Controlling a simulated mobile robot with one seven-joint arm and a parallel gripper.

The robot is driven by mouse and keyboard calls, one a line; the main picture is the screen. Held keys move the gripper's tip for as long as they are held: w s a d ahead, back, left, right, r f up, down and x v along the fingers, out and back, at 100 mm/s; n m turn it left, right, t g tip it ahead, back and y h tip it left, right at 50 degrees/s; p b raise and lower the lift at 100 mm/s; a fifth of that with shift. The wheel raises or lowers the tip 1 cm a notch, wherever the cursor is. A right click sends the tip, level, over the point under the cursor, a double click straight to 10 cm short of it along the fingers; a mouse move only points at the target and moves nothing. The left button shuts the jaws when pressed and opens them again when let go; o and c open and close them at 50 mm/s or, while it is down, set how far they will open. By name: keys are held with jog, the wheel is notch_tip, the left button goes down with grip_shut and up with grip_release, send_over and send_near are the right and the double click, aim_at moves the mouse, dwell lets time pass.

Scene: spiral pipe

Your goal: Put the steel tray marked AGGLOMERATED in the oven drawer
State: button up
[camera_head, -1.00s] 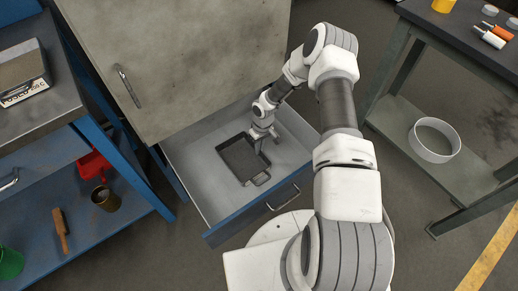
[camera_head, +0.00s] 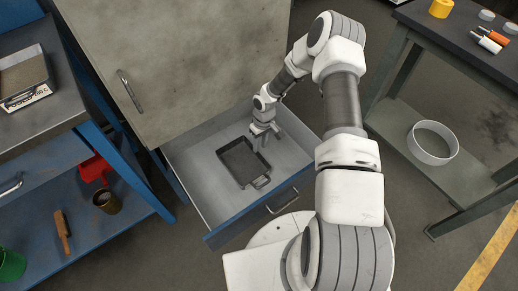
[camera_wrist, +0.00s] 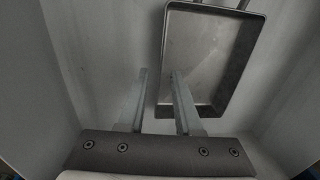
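A dark steel tray (camera_head: 243,163) with a loop handle lies flat on the floor of the open drawer (camera_head: 240,224). No marking on it is readable. My gripper (camera_head: 268,140) is just above the tray's far right end, inside the drawer's outline. Fingers and tray appear apart.
A concrete-coloured cabinet front (camera_head: 175,60) stands behind the drawer. A blue bench (camera_head: 45,135) at left holds another tray with an unreadable label (camera_head: 24,98). A workbench (camera_head: 465,35) stands at right, with a white ring (camera_head: 432,143) on its lower shelf.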

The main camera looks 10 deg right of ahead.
jog(key=s+d+r+m+t+h+p, duration=0.1)
jog(key=s+d+r+h, duration=0.1)
jog(key=r, duration=1.6)
jog(key=s+d+r+t+h, duration=0.1)
jog(key=s+r, duration=0.1)
jog(key=r, duration=1.7)
jog(key=s+a+r+m+t+y, duration=0.1)
jog(key=s+r+t, duration=0.1)
jog(key=s+r, duration=0.5)
jog(key=s+a+r+m+t, duration=0.2)
jog(key=s+r, duration=0.6)
jog(key=s, duration=0.6)
jog(key=shift+s+a+y, duration=0.2)
jog(key=shift+s+y, duration=0.05)
jog(key=shift+y, duration=0.15)
jog(key=shift+r+p, duration=0.15)
jog(key=shift+p, duration=0.15)
notch_tip(320, 180, up, 17)
jog(key=p, duration=1.7)
jog(key=shift+r, duration=0.2)
